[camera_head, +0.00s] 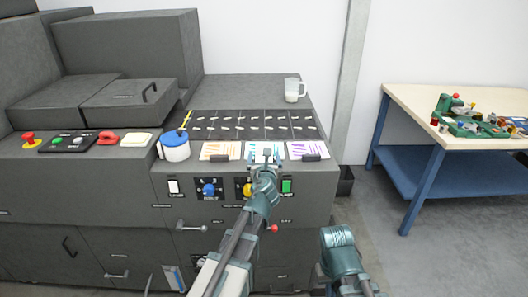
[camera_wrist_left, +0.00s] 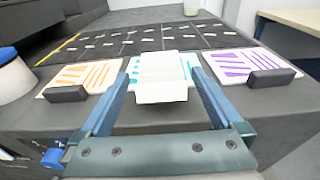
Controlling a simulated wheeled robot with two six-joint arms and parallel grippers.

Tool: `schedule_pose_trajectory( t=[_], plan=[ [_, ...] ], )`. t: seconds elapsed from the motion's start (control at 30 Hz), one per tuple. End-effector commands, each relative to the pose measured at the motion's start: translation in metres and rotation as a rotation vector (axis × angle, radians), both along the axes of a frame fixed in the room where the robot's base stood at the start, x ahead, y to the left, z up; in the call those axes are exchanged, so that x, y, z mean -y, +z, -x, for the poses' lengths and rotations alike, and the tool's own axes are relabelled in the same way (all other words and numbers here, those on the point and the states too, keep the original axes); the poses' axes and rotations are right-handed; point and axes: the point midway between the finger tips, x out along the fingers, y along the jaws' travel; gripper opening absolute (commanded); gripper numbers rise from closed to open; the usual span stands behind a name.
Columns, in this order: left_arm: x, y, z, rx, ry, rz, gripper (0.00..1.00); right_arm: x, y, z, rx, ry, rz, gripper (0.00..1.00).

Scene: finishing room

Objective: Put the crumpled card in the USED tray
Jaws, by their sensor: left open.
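A white, folded-looking piece (camera_wrist_left: 162,78), which seems to be the crumpled card, lies over the teal-striped sheet (camera_wrist_left: 190,62) on the machine's front ledge. My left gripper (camera_wrist_left: 161,84) is open, with one finger on each side of the white piece; I cannot tell whether they touch it. In the head view my left gripper (camera_head: 265,158) is over the same middle sheet and hides much of it. No label reading USED is legible, so I cannot tell which thing is that tray. My right gripper is not in view; only part of my right arm shows.
An orange-striped sheet (camera_head: 220,151) and a purple-striped sheet (camera_head: 308,151) flank the middle one, each with a dark block. A cluttered table (camera_head: 420,103) is at right.

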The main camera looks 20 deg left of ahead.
Motion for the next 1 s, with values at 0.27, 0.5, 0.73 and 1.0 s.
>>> schedule_pose_trajectory(
  t=[0.27, 0.5, 0.73, 1.0],
  plan=[
    [0.016, 0.01, 0.06, 0.0, -0.002, 0.0, 1.0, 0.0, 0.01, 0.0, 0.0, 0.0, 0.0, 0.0],
    [0.021, 0.012, 0.073, 0.0, -0.001, 0.0, 1.0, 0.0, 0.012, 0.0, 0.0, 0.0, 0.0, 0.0],
    [0.021, 0.01, 0.073, -0.001, 0.01, 0.027, 1.0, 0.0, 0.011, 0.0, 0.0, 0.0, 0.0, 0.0],
    [0.025, -0.049, 0.11, -0.021, 0.363, 0.732, 1.0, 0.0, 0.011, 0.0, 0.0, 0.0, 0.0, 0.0]
  ],
)
